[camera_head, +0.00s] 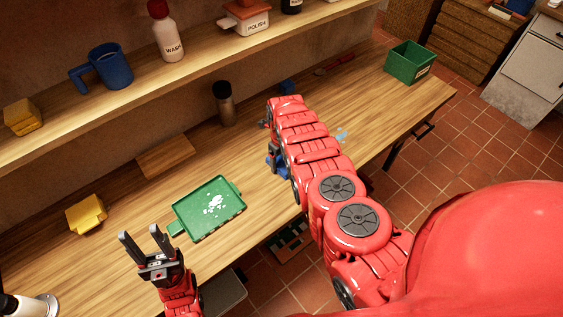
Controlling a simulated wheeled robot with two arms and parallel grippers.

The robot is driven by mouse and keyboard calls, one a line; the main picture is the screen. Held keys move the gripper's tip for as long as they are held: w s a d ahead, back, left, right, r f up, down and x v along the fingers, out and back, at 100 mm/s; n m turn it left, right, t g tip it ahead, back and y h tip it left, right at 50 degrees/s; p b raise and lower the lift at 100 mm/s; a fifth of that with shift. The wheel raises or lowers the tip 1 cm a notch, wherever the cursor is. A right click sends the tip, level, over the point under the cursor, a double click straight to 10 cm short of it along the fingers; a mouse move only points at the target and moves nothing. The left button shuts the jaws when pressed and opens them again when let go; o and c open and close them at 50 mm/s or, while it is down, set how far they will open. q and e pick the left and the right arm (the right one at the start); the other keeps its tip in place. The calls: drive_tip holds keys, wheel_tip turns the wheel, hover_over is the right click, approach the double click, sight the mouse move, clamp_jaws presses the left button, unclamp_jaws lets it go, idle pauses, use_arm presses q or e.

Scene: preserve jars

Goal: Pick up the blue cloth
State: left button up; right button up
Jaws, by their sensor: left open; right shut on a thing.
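A blue cloth (272,165) shows as a small crumpled bit beside my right arm, over the table behind the green tray. My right gripper (274,151) is mostly hidden by its own red arm; it is shut on the blue cloth, whose remainder the arm covers. Whether the cloth touches the tabletop cannot be told. My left gripper (146,247) is open and empty, fingers pointing up the picture, in front of the green tray and to its left.
A green tray (182,211) with white residue lies on the wooden table. A yellow block (86,214), a wooden board (165,156) and a dark bottle (223,104) stand around it. A pale blue patch (341,134) and a green box (409,62) are right of my arm. A shelf (200,68) overhangs the back.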

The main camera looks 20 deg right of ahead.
sight(282, 168)
drive_tip(key=shift+r, duration=0.2)
drive_tip(key=shift+r, duration=0.8)
drive_tip(key=shift+a+r+b, duration=0.1)
drive_tip(key=shift+r+b, duration=0.5)
drive_tip(key=shift+r, duration=0.1)
drive_tip(key=s, duration=0.3)
drive_tip(key=shift+a+r, duration=0.15)
drive_tip(key=shift+a, duration=0.1)
drive_tip(key=s, duration=0.1)
drive_tip(key=s+p, duration=0.1)
drive_tip(key=s+r, duration=0.1)
drive_tip(key=shift+s+a, duration=0.15)
drive_tip(key=shift+a, duration=0.25)
drive_tip(key=s+p, duration=0.3)
drive_tip(key=s+a+p, duration=0.1)
drive_tip(key=s+p, duration=0.4)
drive_tip(key=p, duration=0.1)
drive_tip(key=shift+s+a+r, duration=0.15)
drive_tip(key=shift+s+r, duration=0.25)
drive_tip(key=shift+s+f+p, duration=0.25)
drive_tip(key=shift+s+p, duration=0.05)
drive_tip(key=shift+p, duration=0.1)
